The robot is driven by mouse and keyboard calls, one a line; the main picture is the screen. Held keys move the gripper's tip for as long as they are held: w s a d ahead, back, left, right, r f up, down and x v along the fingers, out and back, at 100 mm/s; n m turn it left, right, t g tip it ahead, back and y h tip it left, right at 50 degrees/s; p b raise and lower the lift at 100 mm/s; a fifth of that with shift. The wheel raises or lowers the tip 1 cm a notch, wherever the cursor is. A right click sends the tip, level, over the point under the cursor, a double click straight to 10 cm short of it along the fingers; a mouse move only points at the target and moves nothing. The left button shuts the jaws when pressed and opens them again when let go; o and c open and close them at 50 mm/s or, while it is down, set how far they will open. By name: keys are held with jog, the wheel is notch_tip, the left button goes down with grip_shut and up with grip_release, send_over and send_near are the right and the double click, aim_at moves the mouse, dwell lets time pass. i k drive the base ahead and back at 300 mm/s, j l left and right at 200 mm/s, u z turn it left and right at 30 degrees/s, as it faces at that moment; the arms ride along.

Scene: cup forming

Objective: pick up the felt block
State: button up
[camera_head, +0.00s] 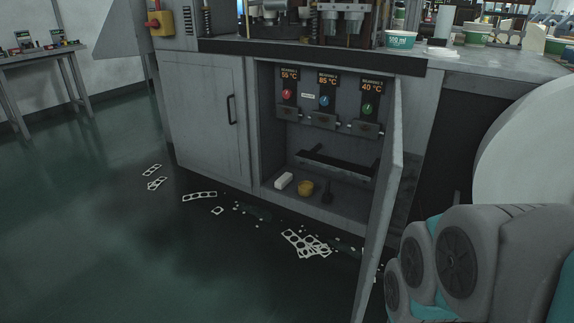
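A small whitish block (284,181) lies on the floor of the open cabinet (268,120), near its front left edge. It looks like the felt block, though its material cannot be made out at this size. A squat yellow item (305,188) sits just right of it, and a small dark upright item (327,193) stands further right. My arm's grey and teal links fill the lower right of the view, apart from the cabinet. My gripper is not in the picture.
The cabinet door (387,190) stands open on the right, between my arm and the opening. Three temperature dials (324,101) and a dark bar (335,165) are inside. Punched white scrap strips (307,245) litter the floor. The floor at left is mostly clear.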

aim_at(282, 181)
jog(key=u, duration=0.7)
jog(key=i+u, duration=0.15)
jog(key=i, duration=1.35)
jog(key=i+z, duration=0.25)
jog(key=i, duration=0.15)
jog(key=i+j+z, duration=0.25)
jog(key=i, duration=0.15)
jog(key=i+j+z, duration=0.2)
jog(key=i, duration=0.15)
jog(key=l, duration=0.1)
